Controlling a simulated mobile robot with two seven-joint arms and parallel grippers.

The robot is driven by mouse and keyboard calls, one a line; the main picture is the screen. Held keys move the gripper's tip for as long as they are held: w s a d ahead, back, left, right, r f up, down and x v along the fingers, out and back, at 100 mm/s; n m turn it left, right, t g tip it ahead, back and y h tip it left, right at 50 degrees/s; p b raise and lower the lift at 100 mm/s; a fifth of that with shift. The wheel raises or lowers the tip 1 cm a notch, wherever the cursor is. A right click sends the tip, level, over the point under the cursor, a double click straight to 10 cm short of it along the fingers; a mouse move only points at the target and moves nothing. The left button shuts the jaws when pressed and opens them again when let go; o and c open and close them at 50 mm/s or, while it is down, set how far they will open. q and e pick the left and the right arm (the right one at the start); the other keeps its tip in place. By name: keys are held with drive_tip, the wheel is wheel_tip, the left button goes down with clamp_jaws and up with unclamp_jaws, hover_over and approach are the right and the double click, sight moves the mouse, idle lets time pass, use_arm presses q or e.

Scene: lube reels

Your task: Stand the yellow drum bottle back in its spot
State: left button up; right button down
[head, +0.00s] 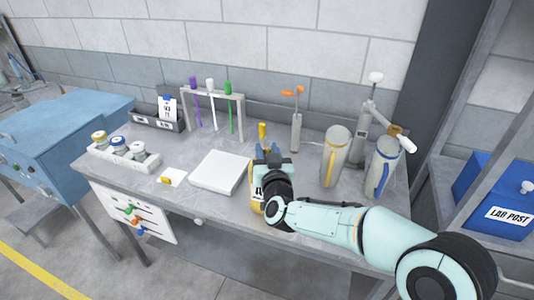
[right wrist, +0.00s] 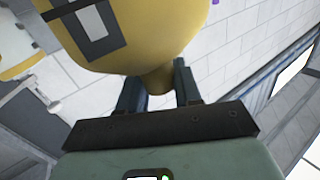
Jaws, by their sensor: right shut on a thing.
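The yellow drum bottle (head: 256,197) is near the front of the grey workbench in the head view, partly hidden by my right arm and hand. In the right wrist view the yellow bottle (right wrist: 165,32) fills the top, with a dark-framed pale label on its body. My right gripper (head: 268,153) is shut on the bottle's narrower end; in the wrist view its two dark fingers (right wrist: 158,88) sit on either side of it. I cannot tell whether the bottle touches the bench. My left gripper is not in view.
A white square plate (head: 220,172) lies left of the bottle, with a small white card (head: 172,177) beyond. A rack (head: 242,112) stands behind. A small yellow object (head: 262,131) is at the back. A tray of jars (head: 122,158) is at left.

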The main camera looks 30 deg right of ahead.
drive_tip(key=shift+r, duration=0.15)
drive_tip(key=c, duration=1.1)
unclamp_jaws()
drive_tip(key=shift+f, duration=0.3)
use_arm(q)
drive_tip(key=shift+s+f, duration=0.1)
use_arm(e)
drive_tip(key=o, duration=0.3)
drive_tip(key=shift+r, duration=0.25)
use_arm(q)
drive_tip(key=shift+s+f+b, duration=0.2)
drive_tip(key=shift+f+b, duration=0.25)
drive_tip(key=shift+b, duration=0.05)
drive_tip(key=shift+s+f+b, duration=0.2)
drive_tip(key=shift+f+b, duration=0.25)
use_arm(e)
drive_tip(key=shift+v, duration=6)
